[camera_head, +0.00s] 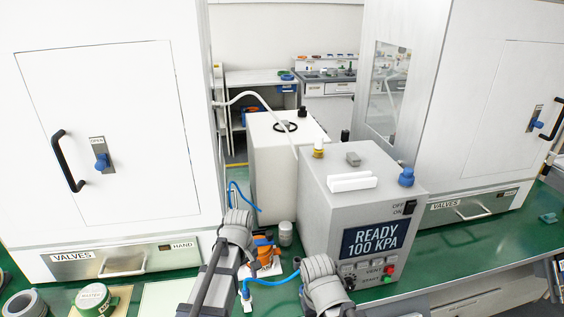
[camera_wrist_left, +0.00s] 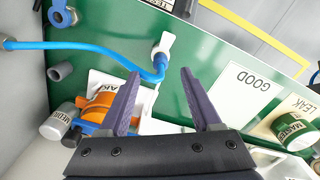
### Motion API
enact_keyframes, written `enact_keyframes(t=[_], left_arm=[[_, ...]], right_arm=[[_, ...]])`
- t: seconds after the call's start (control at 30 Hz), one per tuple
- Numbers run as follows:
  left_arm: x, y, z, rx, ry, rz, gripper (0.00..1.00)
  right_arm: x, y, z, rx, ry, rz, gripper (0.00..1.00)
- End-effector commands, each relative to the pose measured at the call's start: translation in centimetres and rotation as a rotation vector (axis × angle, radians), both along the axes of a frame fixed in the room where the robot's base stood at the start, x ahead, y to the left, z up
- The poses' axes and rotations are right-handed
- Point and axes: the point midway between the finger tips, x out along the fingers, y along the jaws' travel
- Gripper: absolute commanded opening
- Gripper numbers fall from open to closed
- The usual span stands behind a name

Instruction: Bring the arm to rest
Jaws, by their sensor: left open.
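My left gripper (camera_wrist_left: 160,72) is open in the left wrist view, its two dark fingers spread with nothing held between them. Green bench top shows beyond the fingertips. An orange fitting with blue ends (camera_wrist_left: 104,108) sits beside and partly behind the finger on the left of that view; I cannot tell whether they touch. In the head view, my grey left arm (camera_head: 215,265) rises from the bottom edge beside the orange fitting (camera_head: 265,254). The left fingertips are not clear there. My right gripper does not show.
A grey press box (camera_head: 320,210) reading READY 100 KPA stands right of my arm. White cabinets (camera_head: 105,120) flank the bench (camera_head: 455,250). A blue hose (camera_wrist_left: 100,50) crosses near the fingers. A green-labelled MASTER cylinder (camera_head: 94,300) and a grey MEDIUM cylinder (camera_wrist_left: 58,120) stand nearby.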

Motion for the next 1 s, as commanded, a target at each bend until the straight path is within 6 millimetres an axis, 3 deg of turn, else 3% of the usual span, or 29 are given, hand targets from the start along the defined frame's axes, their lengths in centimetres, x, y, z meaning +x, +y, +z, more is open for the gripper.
enact_keyframes(t=[0.2,0.3,0.43,0.6,1.0], left_arm=[[-7.1,-5.8,1.3,0.038,0.03,-0.499,0.65],[-10.2,-7.8,1.7,0.058,0.049,-0.746,0.65],[-12.9,-9.3,2.1,0.073,0.069,-0.976,0.65],[-14.0,-9.9,2.2,0.081,0.081,-1.092,0.65],[-13.9,-10.0,2.1,0.081,0.081,-1.093,0.65]], right_arm=[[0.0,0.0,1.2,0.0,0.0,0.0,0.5],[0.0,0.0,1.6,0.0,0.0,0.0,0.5],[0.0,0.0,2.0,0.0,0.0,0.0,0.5],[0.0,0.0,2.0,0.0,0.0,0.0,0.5],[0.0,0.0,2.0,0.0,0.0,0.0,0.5]])
